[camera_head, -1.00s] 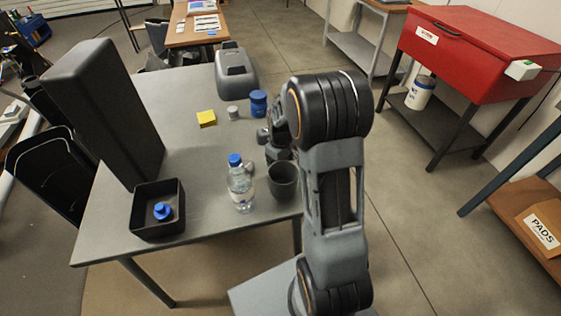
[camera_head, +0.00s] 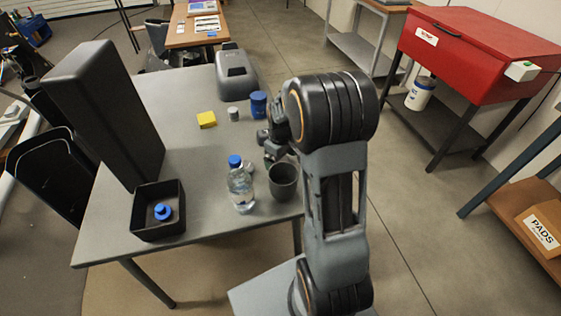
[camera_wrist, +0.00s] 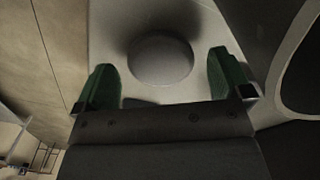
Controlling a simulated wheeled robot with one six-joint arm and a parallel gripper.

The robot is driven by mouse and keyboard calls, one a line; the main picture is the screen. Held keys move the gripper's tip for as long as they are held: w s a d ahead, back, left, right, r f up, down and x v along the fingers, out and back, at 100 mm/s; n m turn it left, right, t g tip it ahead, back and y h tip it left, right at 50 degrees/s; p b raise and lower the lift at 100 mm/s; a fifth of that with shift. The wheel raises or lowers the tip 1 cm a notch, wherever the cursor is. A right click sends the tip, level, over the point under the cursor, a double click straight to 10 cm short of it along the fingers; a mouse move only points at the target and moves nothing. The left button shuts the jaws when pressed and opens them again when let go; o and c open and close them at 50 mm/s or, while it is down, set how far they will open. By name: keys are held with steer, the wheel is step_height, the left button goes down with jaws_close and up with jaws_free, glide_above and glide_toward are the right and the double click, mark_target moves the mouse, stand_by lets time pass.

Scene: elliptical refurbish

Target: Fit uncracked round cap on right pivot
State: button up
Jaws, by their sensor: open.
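My gripper (camera_head: 270,155) is low over the table near its right edge, partly hidden by my arm. In the wrist view my gripper (camera_wrist: 164,82) is open, with its two green fingertips apart. A pale grey round cap (camera_wrist: 160,60) lies on the table between and just beyond the fingertips, with a gap on each side. In the head view a small pale round piece (camera_head: 249,167), probably the same cap, shows partly behind the bottle. I cannot tell whether it is cracked. I cannot make out the right pivot in either view.
A clear bottle (camera_head: 240,187) and a dark grey cup (camera_head: 283,184) stand close to my gripper. A black tray (camera_head: 145,224) holds a blue piece (camera_head: 163,211). A tall black box (camera_head: 104,115), yellow block (camera_head: 206,119), small grey cylinder (camera_head: 233,114) and blue jar (camera_head: 258,104) stand on the table (camera_head: 195,165).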

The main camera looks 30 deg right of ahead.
step_height(320, 180, up, 10)
steer(key=p, duration=0.1)
steer(key=s+a+r+m+t, duration=0.1)
steer(key=s+a+m, duration=0.1)
steer(key=s+a, duration=0.2)
steer(key=s+a+r+m+t, duration=0.2)
steer(key=s+a, duration=0.3)
steer(key=s, duration=0.6)
steer(key=shift+s+a+r+m, duration=0.2)
steer(key=shift+s+a+m, duration=0.05)
steer(key=shift+a+m, duration=0.05)
steer(key=shift+r, duration=0.1)
